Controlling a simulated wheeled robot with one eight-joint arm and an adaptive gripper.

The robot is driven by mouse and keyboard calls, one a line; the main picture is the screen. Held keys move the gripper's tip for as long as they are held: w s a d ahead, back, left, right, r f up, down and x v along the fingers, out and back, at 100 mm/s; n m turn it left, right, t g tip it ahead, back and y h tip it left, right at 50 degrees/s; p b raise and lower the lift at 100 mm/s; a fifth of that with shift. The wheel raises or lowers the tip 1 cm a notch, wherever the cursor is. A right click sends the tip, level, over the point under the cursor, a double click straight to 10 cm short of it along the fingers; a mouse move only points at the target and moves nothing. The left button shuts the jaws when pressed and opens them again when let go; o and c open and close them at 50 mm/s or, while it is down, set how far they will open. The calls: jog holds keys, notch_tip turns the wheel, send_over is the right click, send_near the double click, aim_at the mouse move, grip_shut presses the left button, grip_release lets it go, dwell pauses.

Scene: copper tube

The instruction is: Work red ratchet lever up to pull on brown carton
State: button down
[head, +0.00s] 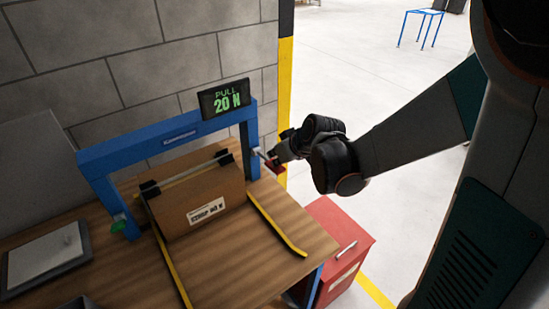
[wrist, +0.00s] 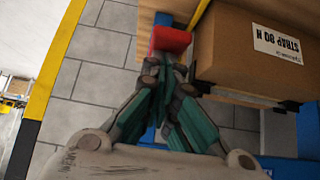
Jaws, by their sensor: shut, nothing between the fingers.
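The brown carton (head: 198,203) stands on the wooden table under a blue frame, with a label reading "STRAP 80 N". In the wrist view the carton (wrist: 250,55) is at the upper right. The red ratchet lever (head: 273,166) is at the right post of the frame. It also shows in the wrist view (wrist: 170,39), straight ahead of the fingertips. My gripper (head: 268,160) is shut and empty, with its tips (wrist: 168,62) at the lever's near edge. I cannot tell whether they touch it. A display (head: 224,98) reads "PULL 20 N".
The blue frame (head: 170,138) spans the carton. Yellow strips (head: 275,225) lie on the table (head: 235,262). A red cabinet (head: 338,232) stands right of the table. A grey block wall (head: 120,70) is behind. A grey tray (head: 45,258) is at the left. Open floor lies to the right.

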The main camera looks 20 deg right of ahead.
jog(key=shift+s+d+f+t+b, duration=0.1)
jog(key=shift+s+f+t+b, duration=0.2)
jog(key=shift+f+t+b, duration=0.5)
jog(key=shift+s+f+b, duration=0.15)
jog(key=shift+f+b, duration=0.25)
jog(key=shift+f, duration=0.1)
jog(key=shift+g, duration=0.3)
